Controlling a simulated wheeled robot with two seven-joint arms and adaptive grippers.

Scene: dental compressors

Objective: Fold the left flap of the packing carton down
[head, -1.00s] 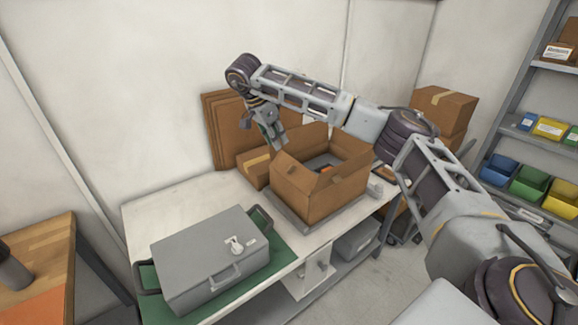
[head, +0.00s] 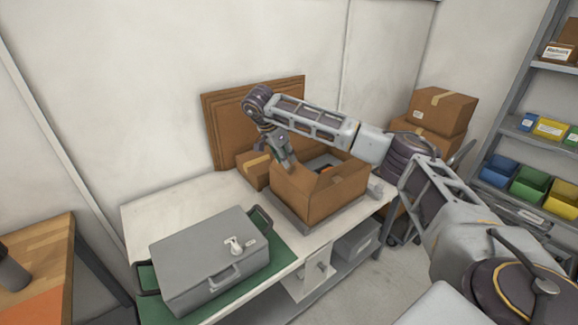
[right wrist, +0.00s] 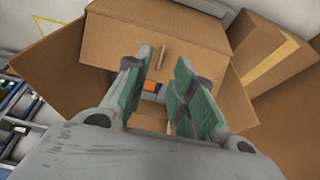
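The packing carton (head: 303,203) stands open on the bench, with a dark item (head: 322,163) partly visible inside. My right gripper (head: 290,165) is above the carton's left side in the head view and hides part of that edge, so the left flap's exact angle cannot be told. In the right wrist view my right gripper (right wrist: 163,62) is open, its two green-padded fingers apart with nothing between them. Beyond the fingertips is a brown carton panel (right wrist: 120,40) with a slot; another flap (right wrist: 55,75) slants outward at the left. My left gripper is not in view.
A taped box (head: 254,167) stands close behind the carton's left side, before flat brown sheets (head: 222,130) against the wall. A grey case (head: 205,262) lies on a green mat at the front left. Bare bench (head: 180,205) lies behind the case.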

